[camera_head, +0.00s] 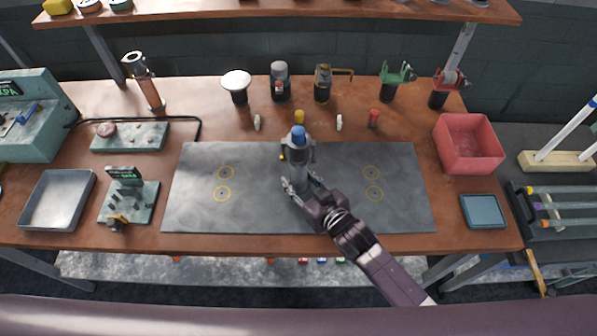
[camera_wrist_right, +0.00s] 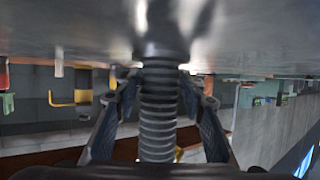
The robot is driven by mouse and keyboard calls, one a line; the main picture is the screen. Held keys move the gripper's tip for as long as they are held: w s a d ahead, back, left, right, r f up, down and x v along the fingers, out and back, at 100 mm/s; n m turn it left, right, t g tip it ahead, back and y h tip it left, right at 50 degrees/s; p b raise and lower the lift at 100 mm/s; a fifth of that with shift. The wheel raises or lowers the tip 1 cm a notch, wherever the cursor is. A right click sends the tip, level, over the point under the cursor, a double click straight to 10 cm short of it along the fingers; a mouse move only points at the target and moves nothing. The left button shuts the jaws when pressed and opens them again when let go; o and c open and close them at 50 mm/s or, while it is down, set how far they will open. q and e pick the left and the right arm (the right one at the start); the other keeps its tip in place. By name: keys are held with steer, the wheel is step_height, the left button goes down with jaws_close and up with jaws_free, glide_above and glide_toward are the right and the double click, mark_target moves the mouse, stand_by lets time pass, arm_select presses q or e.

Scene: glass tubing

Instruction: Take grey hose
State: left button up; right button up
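A grey ribbed hose (camera_wrist_right: 157,115) hangs upright between the two fingers of my right gripper (camera_wrist_right: 160,82) in the right wrist view. The fingertips lie close on both sides of it; I cannot tell whether they touch it. In the head view my right gripper (camera_head: 303,187) is at the middle of the grey mat (camera_head: 260,205), beside the lower part of a grey upright fixture (camera_head: 298,152) with a blue cap (camera_head: 298,132). There the hand partly covers the hose. My left gripper is not in view.
A grey tray (camera_head: 85,178) and a small device (camera_head: 140,195) are at left. A red bin (camera_head: 496,145) and a blue pad (camera_head: 483,210) are at right. Several bottles and clamps stand along the back. The mat's left and right parts are clear.

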jaws_close()
steer(key=shift+r, duration=0.1)
